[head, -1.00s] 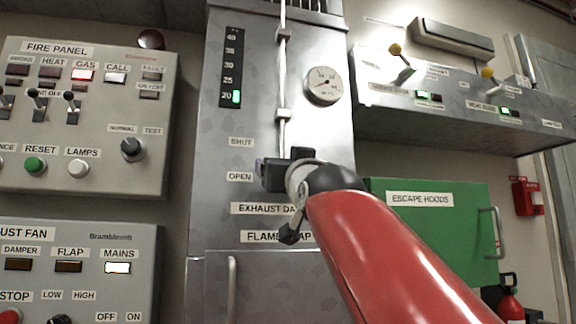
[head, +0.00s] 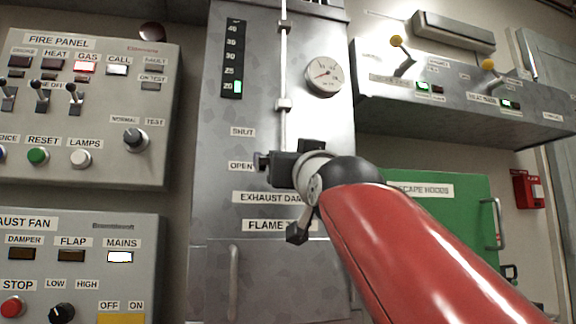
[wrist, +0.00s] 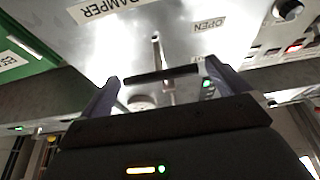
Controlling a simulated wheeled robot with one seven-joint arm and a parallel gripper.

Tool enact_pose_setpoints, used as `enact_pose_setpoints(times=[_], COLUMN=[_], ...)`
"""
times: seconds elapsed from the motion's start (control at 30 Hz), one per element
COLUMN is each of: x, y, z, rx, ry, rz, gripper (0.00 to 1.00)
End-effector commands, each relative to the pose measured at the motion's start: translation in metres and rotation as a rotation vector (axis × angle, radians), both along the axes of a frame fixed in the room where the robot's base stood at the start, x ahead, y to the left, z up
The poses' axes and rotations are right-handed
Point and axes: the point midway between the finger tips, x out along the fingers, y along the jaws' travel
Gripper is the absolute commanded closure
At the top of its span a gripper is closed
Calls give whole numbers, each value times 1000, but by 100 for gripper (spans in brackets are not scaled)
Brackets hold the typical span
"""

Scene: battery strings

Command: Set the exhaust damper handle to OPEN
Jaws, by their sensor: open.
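The exhaust damper handle shows in the wrist view as a dark crossbar (wrist: 150,76) on a pale stem, between my gripper's two fingers with gaps at both ends. In the head view the vertical damper rod (head: 283,60) runs down the steel cabinet and disappears behind my gripper (head: 272,163), which hides most of the handle. My gripper is open and level with the OPEN label (head: 241,166), below the SHUT label (head: 243,132). The OPEN label also shows upside down in the wrist view (wrist: 209,25). The EXHAUST DAMPER label (head: 268,198) is partly hidden by my wrist.
The fire panel (head: 100,110) and the exhaust fan panel (head: 80,240) are at left; its DAMPER lamp (head: 22,254) is dark and MAINS lamp (head: 120,257) lit. A grey lever console (head: 450,115) juts out at right, above the green ESCAPE HOODS box (head: 470,210).

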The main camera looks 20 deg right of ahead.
Motion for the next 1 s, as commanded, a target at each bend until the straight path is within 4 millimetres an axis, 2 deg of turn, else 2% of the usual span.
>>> enact_pose_setpoints(times=[0.1, 0.3, 0.87, 0.97, 1.0], x=[-20, -36, -37, -33, -31], y=[0, 0, 0, 0, 1], z=[-10, -16, -17, -29, -41], rx=[1, 1, 1, 1, 0], ry=[0, 1, 5, 53, 97], rz=[0, 0, 0, 1, 2], gripper=[0, 0, 0, 0, 0])
